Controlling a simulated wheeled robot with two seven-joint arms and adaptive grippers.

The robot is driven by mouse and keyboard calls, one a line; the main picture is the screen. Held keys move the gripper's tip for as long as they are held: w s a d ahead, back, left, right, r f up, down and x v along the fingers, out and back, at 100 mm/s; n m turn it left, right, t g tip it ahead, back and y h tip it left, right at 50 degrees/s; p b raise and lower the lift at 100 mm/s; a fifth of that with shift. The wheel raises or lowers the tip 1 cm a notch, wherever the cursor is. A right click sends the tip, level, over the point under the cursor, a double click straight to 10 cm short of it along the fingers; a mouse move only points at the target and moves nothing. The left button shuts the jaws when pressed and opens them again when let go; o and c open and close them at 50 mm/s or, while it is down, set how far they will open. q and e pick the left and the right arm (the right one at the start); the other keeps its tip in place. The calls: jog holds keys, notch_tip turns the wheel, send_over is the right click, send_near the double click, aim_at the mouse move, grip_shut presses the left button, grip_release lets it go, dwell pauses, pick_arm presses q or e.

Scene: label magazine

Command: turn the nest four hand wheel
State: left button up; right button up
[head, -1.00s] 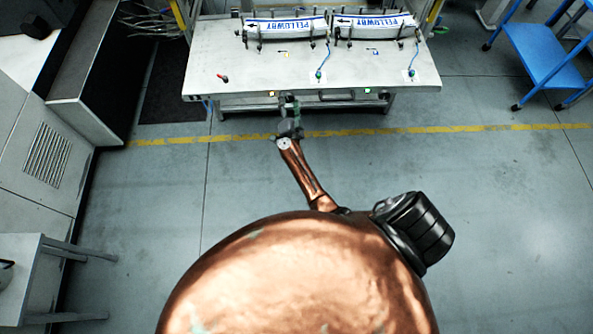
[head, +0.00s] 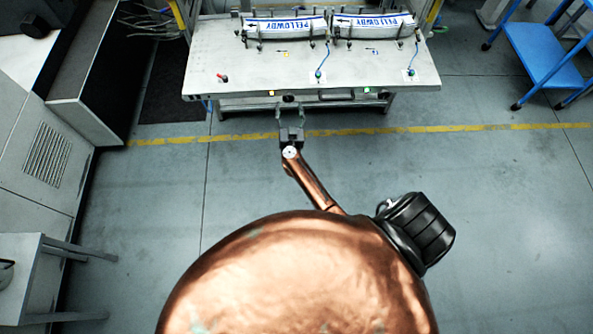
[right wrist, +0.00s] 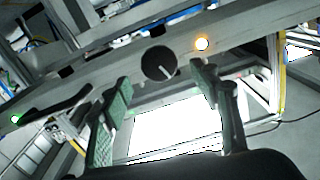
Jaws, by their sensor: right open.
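A round black hand wheel (right wrist: 160,63) with a white mark sits on the front edge of the bench in the right wrist view. In the head view it is a small dark knob (head: 289,99) on the front edge. My right gripper (head: 290,108) is open, with its two fingers apart just in front of the wheel. In the right wrist view the green fingertips of the right gripper (right wrist: 160,85) are on either side below the wheel, with nothing between them. I cannot tell from the frames which nest number this wheel belongs to. My left gripper is not in view.
The bench (head: 215,62) carries two curved white strips with blue lettering (head: 286,26) at the back. An amber light (right wrist: 202,44) is beside the wheel. A black bar handle (right wrist: 55,105) lies along the same edge. A blue cart (head: 545,55) stands far right.

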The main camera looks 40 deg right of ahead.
jog(key=s+a+f+n+g+y+p, duration=0.1)
jog(key=s+a+f+n+y, duration=0.2)
jog(key=s+f, duration=0.5)
jog(key=s+a+f+n+g+y+p, duration=0.1)
jog(key=s+a+f+n+y+p, duration=0.1)
jog(key=s+f, duration=0.6)
jog(key=shift+s+a+f+n+y, duration=0.5)
jog(key=shift+a+f+y, duration=0.9)
jog(key=shift+f, duration=1.25)
jog(key=shift+w+a, duration=0.15)
jog(key=shift+w, duration=0.05)
jog(key=m+t+h+b, duration=0.2)
jog(key=m+h, duration=0.4)
jog(key=h, duration=0.2)
send_near(289, 98)
jog(key=w, duration=0.2)
jog(key=x, duration=0.4)
jog(key=b+x, duration=0.1)
jog(key=x, duration=0.3)
jog(key=shift+s+d+f+b, duration=0.2)
jog(key=shift+s+d+b, duration=0.05)
jog(key=shift+d+b, duration=0.1)
